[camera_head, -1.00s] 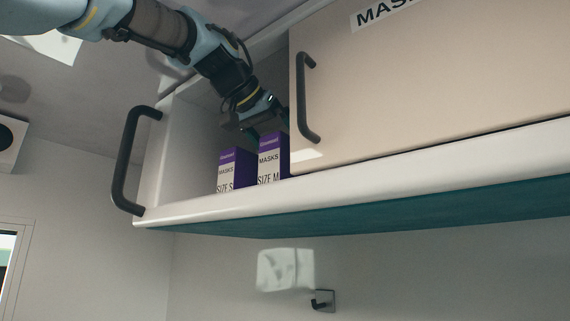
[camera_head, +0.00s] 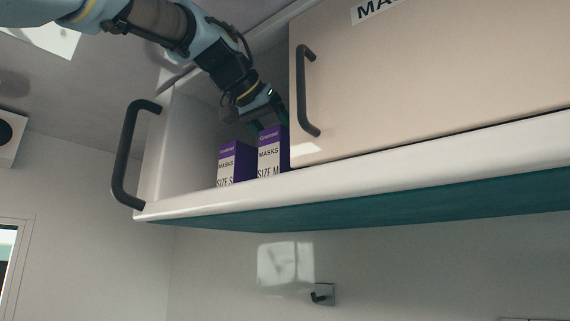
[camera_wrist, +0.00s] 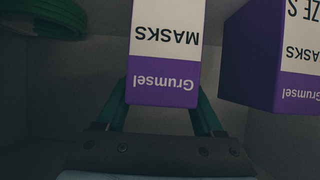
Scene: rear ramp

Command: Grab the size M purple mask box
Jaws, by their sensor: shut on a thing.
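The size M purple mask box (camera_head: 269,152) stands in the open left part of the overhead cabinet, white in front with a purple top band. In the wrist view the box (camera_wrist: 164,70) lies between the two green fingers of my gripper (camera_wrist: 163,105), which is shut on it. In the head view my gripper (camera_head: 268,124) reaches down on the box's top from behind and above. The size S mask box (camera_head: 231,162) stands just left of it, apart from the fingers. It shows at the right of the wrist view (camera_wrist: 285,60).
The cabinet's sliding door (camera_head: 420,85) with a dark handle (camera_head: 306,90) is close to the right of the box. A white front lip (camera_head: 400,178) runs below. Another dark handle (camera_head: 128,155) is at the left. A green coiled item (camera_wrist: 45,18) lies in the cabinet.

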